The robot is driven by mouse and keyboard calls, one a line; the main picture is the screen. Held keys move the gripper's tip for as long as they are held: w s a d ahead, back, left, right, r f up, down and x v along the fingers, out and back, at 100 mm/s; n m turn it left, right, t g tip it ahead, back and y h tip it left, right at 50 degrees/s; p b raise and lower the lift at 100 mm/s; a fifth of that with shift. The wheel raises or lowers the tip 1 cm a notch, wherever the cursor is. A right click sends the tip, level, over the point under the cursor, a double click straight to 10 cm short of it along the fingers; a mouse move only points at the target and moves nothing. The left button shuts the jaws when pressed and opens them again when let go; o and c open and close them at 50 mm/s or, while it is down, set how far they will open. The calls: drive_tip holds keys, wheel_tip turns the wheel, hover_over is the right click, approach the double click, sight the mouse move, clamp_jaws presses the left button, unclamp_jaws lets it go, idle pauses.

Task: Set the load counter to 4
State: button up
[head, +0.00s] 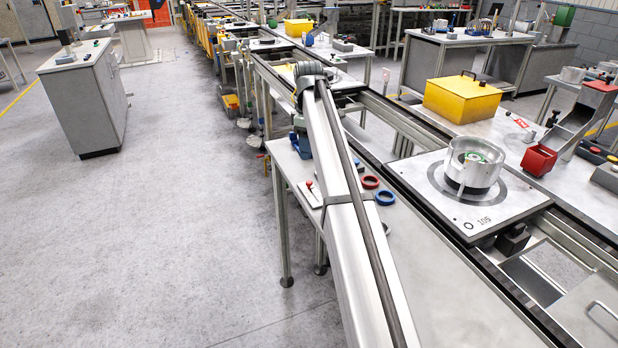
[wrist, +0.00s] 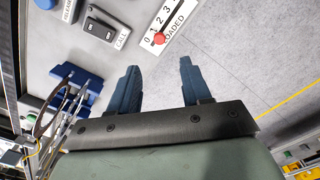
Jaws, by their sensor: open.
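The load counter (wrist: 168,22) is a white plate marked 0, 1, 2, 3 and "LOADED" at the top of the wrist view; its upper end is cut off. Its red knob (wrist: 160,38) stands at the low end, by 0 and 1; I cannot tell exactly which. In the head view the counter (head: 314,197) lies on the side table's left edge, with the knob (head: 309,184) upright. My gripper (wrist: 160,66) is open and empty, its blue-grey fingers apart, with the knob beyond the fingertips. In the head view my arm largely hides the gripper.
A CALL switch (wrist: 101,31) and a blue RELEASE button (wrist: 46,4) sit left of the counter. A blue fixture (wrist: 76,82) is left of my fingers. A pallet (head: 435,195) carries a metal housing (head: 473,168).

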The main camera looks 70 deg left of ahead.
sight(309, 181)
wheel_tip(309, 181, down, 11)
drive_tip(key=shift+f, duration=0.1)
idle(0.3)
drive_tip(key=shift+c, duration=0.4)
clamp_jaws()
idle(0.3)
